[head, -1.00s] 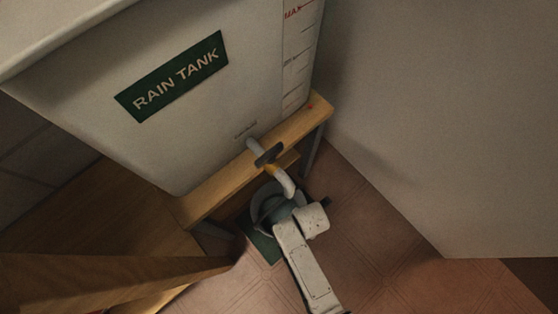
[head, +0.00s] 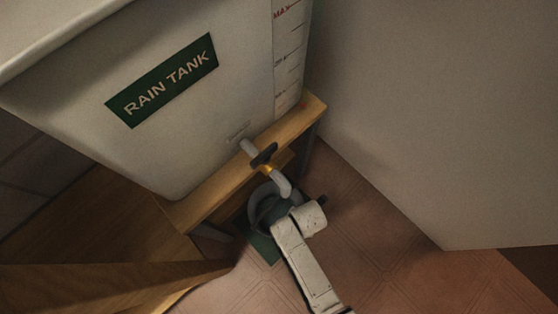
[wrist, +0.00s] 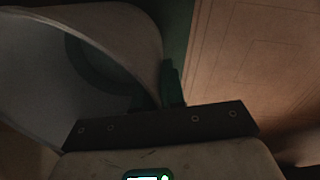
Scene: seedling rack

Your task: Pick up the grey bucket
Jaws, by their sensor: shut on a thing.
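The grey bucket (head: 254,208) stands on the floor under the tap, partly hidden by the tap spout and my arm in the head view. In the wrist view the bucket (wrist: 35,75) fills the left side, its curved rim running down to my gripper (wrist: 160,90). My gripper is shut on the bucket's rim, one dark finger showing outside the wall. In the head view the fingers are hidden behind my wrist. The bucket looks upright; I cannot tell whether it is clear of the floor.
The tap (head: 264,158) of the white rain tank (head: 190,120) hangs close over the bucket. A wooden stand (head: 200,210) borders it at left. A green mat (head: 265,249) shows beside the bucket. A pale wall (head: 430,120) stands right; tiled floor (head: 390,275) is clear in front.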

